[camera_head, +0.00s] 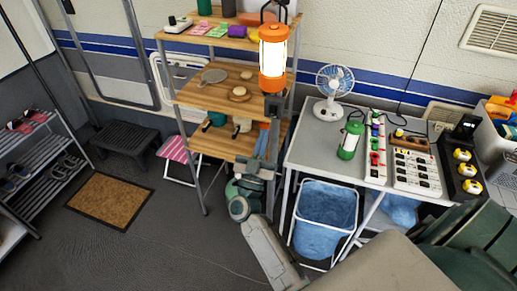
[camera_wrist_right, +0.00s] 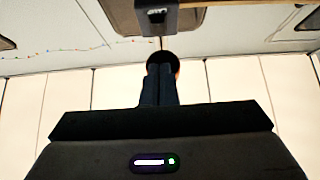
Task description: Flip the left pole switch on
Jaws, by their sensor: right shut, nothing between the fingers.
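The left pole switch (camera_head: 272,106) is a small dark box on the shelf-side pole, just below a lit orange lantern (camera_head: 273,55). A dark box (camera_wrist_right: 170,14) at the top of the right wrist view looks like this switch; whether it is on or off is too small to tell. My right gripper (camera_head: 261,148) is below the switch, pointing up and apart from it. In the right wrist view its dark fingers (camera_wrist_right: 160,83) are together and empty. A dark round thing with an orange edge shows partly behind the fingertips. My left gripper is out of view.
A wooden shelf (camera_head: 195,95) stands left of the pole. A table (camera_head: 315,135) with a fan (camera_head: 334,85), a green lantern (camera_head: 350,138) and power strips is at the right. A blue-lined basket (camera_head: 325,210) is under it.

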